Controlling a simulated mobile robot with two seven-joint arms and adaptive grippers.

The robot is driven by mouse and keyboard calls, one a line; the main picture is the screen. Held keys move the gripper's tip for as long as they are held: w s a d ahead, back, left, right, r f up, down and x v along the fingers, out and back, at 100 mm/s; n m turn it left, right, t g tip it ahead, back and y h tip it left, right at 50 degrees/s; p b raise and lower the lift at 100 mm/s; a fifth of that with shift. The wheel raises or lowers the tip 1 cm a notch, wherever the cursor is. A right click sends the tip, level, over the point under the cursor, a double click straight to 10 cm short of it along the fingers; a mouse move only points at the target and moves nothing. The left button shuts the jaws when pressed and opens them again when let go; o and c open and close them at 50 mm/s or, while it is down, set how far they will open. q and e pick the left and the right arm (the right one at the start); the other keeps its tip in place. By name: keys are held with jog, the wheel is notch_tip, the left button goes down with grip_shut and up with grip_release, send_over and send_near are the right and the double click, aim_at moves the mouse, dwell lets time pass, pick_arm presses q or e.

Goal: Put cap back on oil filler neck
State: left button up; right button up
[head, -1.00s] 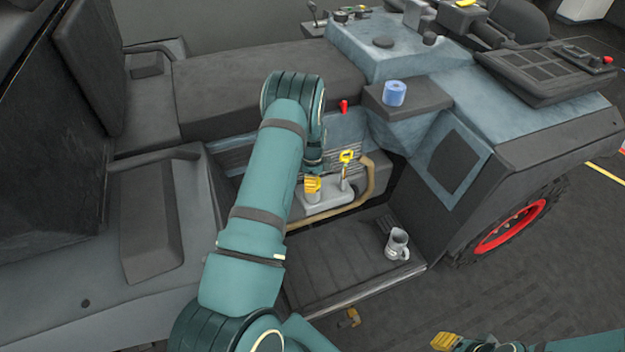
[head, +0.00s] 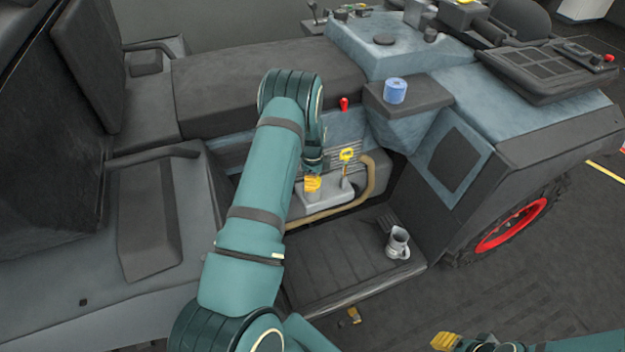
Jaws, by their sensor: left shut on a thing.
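My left arm reaches in from the lower left and bends down at the engine bay. My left gripper (head: 312,183), with yellow fingertips, is low over the grey block (head: 325,196). It is shut on the cap, which its fingers hide. The oil filler neck is hidden below the gripper, so I cannot tell whether the cap touches it. A yellow dipstick-like handle (head: 347,154) stands just right of the gripper. My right gripper (head: 445,341) shows its yellow tips at the bottom edge, away from the vehicle; its opening is unclear.
A tan hose (head: 368,178) curves around the right of the block. A grey jug (head: 397,243) stands on the footstep (head: 335,262). A blue roll (head: 394,91) sits on the dark ledge above. A red knob (head: 343,104) is behind the gripper. The seat (head: 250,90) bounds the bay above.

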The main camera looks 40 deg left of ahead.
pick_arm(q)
jog(key=shift+f+b, duration=0.15)
jog(key=shift+b, duration=0.4)
dwell(1.1)
jog(key=m+b, duration=0.1)
jog(key=m, duration=0.2)
jog(key=shift+a+f+m+b, duration=0.1)
jog(key=shift+m+b, duration=0.2)
jog(key=shift+b, duration=0.05)
jog(key=shift+m, duration=1.1)
jog(key=m, duration=0.2)
jog(key=shift+m, duration=0.4)
jog(key=shift+s+r+m, duration=0.1)
jog(key=shift+r+m, duration=0.1)
jog(key=shift+m, duration=1)
jog(key=shift+r+m, duration=0.1)
jog(key=shift+m, duration=0.2)
